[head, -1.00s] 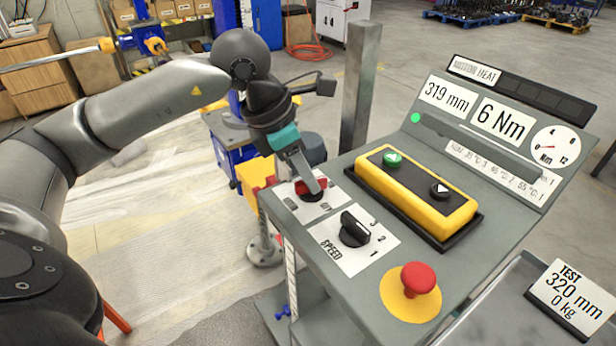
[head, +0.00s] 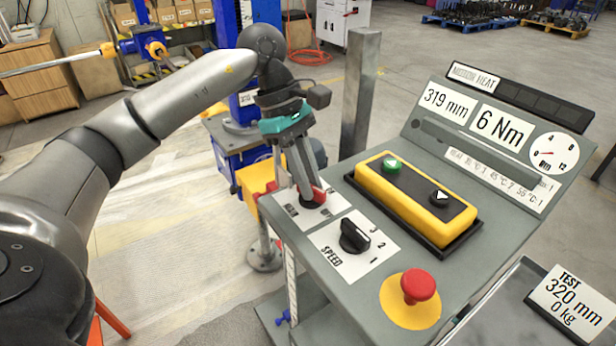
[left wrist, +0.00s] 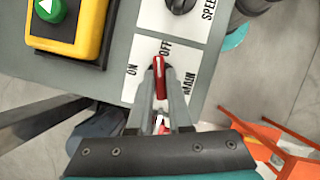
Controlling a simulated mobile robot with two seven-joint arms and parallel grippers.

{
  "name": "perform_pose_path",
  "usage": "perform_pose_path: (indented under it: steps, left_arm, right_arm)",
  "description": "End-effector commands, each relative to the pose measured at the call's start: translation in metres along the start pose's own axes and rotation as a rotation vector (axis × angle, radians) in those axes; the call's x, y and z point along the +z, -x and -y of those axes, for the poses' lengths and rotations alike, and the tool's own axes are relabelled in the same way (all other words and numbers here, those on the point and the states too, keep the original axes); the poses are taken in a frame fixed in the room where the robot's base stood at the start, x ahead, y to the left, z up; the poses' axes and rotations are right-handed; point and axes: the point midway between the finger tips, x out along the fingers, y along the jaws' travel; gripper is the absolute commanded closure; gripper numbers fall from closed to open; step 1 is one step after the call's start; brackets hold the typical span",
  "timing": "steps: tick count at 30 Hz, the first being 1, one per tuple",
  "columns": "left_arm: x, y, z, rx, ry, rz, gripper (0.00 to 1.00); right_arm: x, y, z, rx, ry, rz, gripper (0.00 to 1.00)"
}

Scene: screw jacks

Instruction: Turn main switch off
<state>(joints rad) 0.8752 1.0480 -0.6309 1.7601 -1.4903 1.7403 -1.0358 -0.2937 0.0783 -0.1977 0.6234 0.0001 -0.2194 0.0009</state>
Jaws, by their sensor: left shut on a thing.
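The main switch has a red handle (head: 319,194) on a white plate at the panel's far left corner. In the left wrist view the red handle (left wrist: 159,76) points towards the OFF label, with ON to its left and MAIN at its lower right. My left gripper (head: 311,197) reaches down from above and is shut on the red handle. Its two fingers (left wrist: 160,92) lie on either side of the handle. The fingers hide part of the switch in the head view. My right gripper is in neither view.
A black SPEED knob (head: 354,235) sits close in front of the switch. A yellow button box (head: 417,202) and a red emergency button (head: 417,286) stand up from the panel. A grey post (head: 361,90) rises behind the panel. The displays read 319 mm and 6 Nm.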

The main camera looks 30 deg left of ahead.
Motion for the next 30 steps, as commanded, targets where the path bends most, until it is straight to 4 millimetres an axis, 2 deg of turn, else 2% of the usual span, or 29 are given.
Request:
perform_pose_path:
  steps: [12,30]
  left_arm:
    - [0.001,0.001,-0.003,-0.099,-0.251,-0.001,1.0]
    - [0.0,0.001,-0.003,-0.129,-0.321,-0.003,1.0]
  right_arm:
    - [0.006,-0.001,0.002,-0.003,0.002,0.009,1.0]
    - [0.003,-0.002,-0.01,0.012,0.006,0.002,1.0]
